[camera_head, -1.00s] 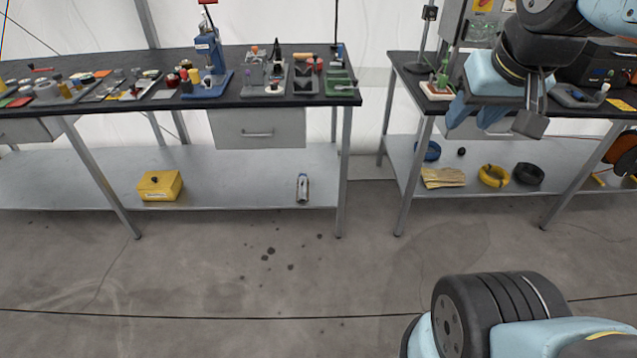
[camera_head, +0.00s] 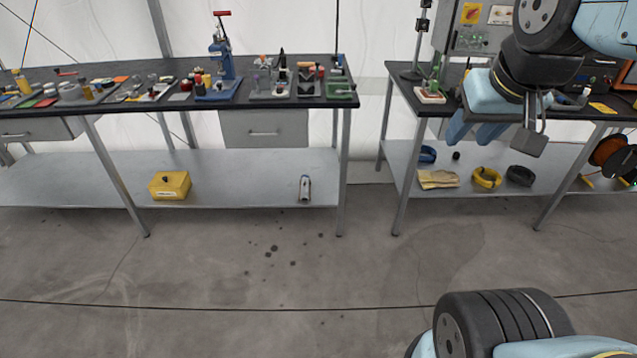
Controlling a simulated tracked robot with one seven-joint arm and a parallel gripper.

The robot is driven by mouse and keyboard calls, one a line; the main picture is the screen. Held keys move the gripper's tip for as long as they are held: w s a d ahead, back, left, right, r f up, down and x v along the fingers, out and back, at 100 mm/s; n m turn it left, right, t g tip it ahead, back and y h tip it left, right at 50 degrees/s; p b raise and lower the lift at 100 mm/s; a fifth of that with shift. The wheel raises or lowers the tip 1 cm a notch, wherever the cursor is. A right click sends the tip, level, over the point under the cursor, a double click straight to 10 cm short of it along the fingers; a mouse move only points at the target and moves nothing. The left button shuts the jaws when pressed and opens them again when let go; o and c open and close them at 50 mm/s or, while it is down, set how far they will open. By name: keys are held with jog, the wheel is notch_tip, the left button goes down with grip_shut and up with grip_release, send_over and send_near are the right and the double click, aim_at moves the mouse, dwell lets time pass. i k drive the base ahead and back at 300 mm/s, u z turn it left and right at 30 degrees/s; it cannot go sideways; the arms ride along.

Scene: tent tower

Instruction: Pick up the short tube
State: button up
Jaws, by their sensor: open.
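I cannot tell for sure which thing is the short tube. Several small round and cylindrical parts stand on the left bench (camera_head: 120,110), too small to tell apart. A silver cylinder (camera_head: 304,188) stands on that bench's lower shelf.
A blue press (camera_head: 221,62) stands on the left bench. A yellow box (camera_head: 169,185) is on its lower shelf. The right bench (camera_head: 402,98) carries a grey electrical box (camera_head: 487,38); a yellow coil (camera_head: 487,178) lies below. The concrete floor (camera_head: 230,270) before the benches is clear.

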aim_at(305, 184)
jog(key=u, duration=0.2)
jog(key=i, duration=0.85)
jog(key=z, duration=0.2)
jog(key=k, duration=0.85)
jog(key=u, duration=0.15)
jog(key=i, duration=0.95)
jog(key=z, duration=0.1)
